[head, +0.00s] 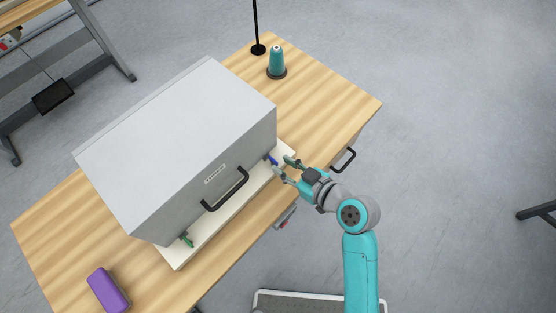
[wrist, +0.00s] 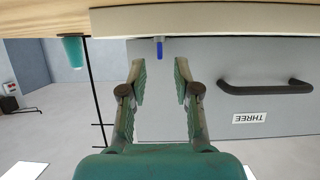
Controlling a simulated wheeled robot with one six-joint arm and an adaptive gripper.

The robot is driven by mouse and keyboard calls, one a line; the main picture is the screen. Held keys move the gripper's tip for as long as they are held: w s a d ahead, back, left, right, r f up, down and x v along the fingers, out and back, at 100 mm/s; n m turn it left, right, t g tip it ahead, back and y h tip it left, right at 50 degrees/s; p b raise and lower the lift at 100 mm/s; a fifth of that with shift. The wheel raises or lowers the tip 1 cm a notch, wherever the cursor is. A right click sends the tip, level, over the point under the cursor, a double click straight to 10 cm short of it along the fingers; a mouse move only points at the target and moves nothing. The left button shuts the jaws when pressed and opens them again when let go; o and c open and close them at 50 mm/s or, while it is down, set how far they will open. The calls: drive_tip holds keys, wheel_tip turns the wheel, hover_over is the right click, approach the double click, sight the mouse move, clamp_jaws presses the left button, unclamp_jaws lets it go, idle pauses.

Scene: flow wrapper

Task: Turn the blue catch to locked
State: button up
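The blue catch (head: 272,159) sits at the lower front edge of a grey box (head: 175,135), near its right end. In the wrist view, which looks upside down, the blue catch (wrist: 160,48) hangs from a small grey mount beside the pale base edge. My gripper (head: 284,168) is just in front of the catch. Its two green fingers are spread, and my gripper (wrist: 160,70) lines up with the catch between the fingertips. The fingers appear empty and apart from it.
The box has a black handle (head: 225,190) and a label reading THREE (wrist: 263,117). A green catch (head: 187,240) is at its front left. A purple block (head: 108,290) lies front left on the table. A teal cone (head: 277,62) and black pole (head: 257,30) stand behind.

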drive_tip(key=v, duration=0.8)
idle(0.4)
drive_tip(key=s+d+f+m+t+h, duration=0.3)
drive_tip(key=s+d+f+m+h, duration=0.5)
drive_tip(key=s, duration=0.3)
drive_tip(key=s+d+r+m+t+h, duration=0.1)
drive_tip(key=s+d+r, duration=0.1)
drive_tip(key=s+r, duration=0.3)
drive_tip(key=s+d+r+m+t+h, duration=0.1)
drive_tip(key=s+d+r+t, duration=0.1)
drive_tip(key=s+r, duration=0.3)
drive_tip(key=s+d, duration=0.1)
drive_tip(key=s, duration=0.3)
drive_tip(key=shift+d+h, duration=0.3)
drive_tip(key=shift+r, duration=0.1)
